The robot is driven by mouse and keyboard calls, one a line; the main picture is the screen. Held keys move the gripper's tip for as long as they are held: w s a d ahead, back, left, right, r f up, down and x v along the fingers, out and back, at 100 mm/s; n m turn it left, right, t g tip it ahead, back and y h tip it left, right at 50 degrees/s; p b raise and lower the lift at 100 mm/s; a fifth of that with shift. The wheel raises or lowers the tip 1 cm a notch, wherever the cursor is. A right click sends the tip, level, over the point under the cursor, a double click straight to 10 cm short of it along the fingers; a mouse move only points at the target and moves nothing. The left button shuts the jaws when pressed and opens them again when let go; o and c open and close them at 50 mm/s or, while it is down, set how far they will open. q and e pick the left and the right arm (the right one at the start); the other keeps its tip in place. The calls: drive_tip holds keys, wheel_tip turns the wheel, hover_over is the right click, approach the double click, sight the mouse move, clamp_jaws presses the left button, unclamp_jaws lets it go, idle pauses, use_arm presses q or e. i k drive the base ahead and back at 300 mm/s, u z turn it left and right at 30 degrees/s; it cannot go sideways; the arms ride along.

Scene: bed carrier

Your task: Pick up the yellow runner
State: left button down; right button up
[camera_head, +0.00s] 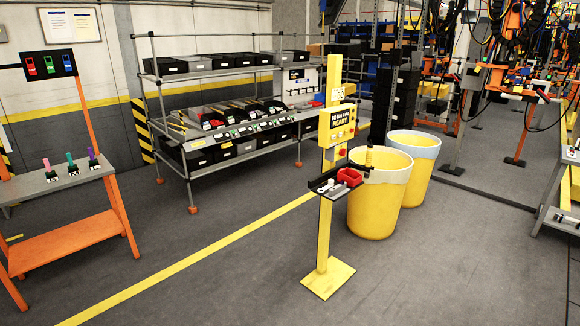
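Several thin yellow strips (178,126) lie in the sloped middle tier of the grey rack (190,187); more yellow pieces show farther right on that tier. They are too small for me to tell which one is the yellow runner. Another short yellow piece (14,238) shows at the left edge, near the orange table (75,241). Neither of my grippers is in view.
A yellow post stand (322,240) with a small black tray (322,184) stands in the middle. Two yellow bins (378,205) are right behind it. Open grey floor (215,285) with a yellow line lies before the rack. Orange frames with cables fill the right.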

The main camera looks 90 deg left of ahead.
sight(370, 146)
drive_tip(key=u, duration=2.55)
drive_tip(key=i, duration=1.5)
drive_tip(key=u, duration=0.1)
